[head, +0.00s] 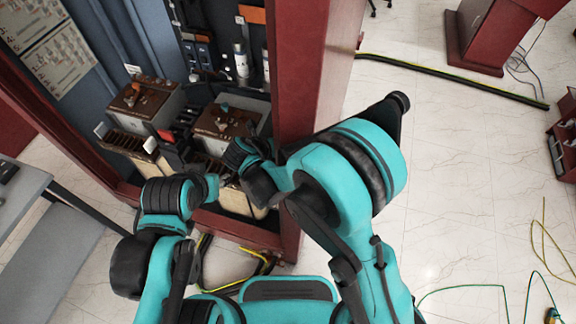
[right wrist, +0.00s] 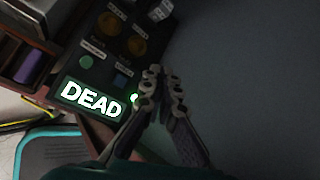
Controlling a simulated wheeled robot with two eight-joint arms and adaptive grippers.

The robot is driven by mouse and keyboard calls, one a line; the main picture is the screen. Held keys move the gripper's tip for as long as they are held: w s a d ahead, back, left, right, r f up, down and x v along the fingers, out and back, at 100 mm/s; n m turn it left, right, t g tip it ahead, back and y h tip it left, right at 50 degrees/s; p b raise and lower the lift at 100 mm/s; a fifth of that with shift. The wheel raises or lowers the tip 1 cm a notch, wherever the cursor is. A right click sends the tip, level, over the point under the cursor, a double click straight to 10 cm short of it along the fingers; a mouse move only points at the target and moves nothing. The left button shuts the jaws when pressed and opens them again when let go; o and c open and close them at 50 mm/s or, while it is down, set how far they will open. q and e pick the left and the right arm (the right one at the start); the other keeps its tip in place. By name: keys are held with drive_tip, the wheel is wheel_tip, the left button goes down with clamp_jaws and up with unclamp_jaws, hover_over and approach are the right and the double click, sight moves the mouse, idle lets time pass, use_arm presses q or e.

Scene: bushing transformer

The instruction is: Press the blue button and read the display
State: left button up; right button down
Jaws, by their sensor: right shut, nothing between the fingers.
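In the right wrist view a dark panel carries a lit display (right wrist: 91,99) that reads "DEAD" in white letters with a green glow. A small blue button (right wrist: 120,80) sits just above the display's right end. A green button (right wrist: 86,62) is to its upper left, and a small green light (right wrist: 134,98) glows beside the display. My right gripper (right wrist: 164,74) is shut and empty, its tips just right of the blue button in the picture. I cannot tell whether they touch the panel. I cannot make out my left gripper in the head view.
Two amber knobs (right wrist: 108,24) sit higher on the panel. A grey table (head: 22,200) stands at left. Cables (head: 445,73) lie on the tiled floor, which is mostly clear at right.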

wheel_tip(320, 180, down, 8)
drive_tip(key=b, duration=0.6)
drive_tip(key=shift+f, duration=0.35)
drive_tip(key=shift+b, duration=0.3)
idle(0.6)
drive_tip(key=shift+f+b, duration=0.4)
drive_tip(key=shift+f+b, duration=0.45)
drive_tip(key=shift+b, duration=0.05)
idle(0.5)
drive_tip(key=shift+r, duration=0.1)
drive_tip(key=shift+r+p, duration=0.6)
drive_tip(key=shift+r, duration=0.2)
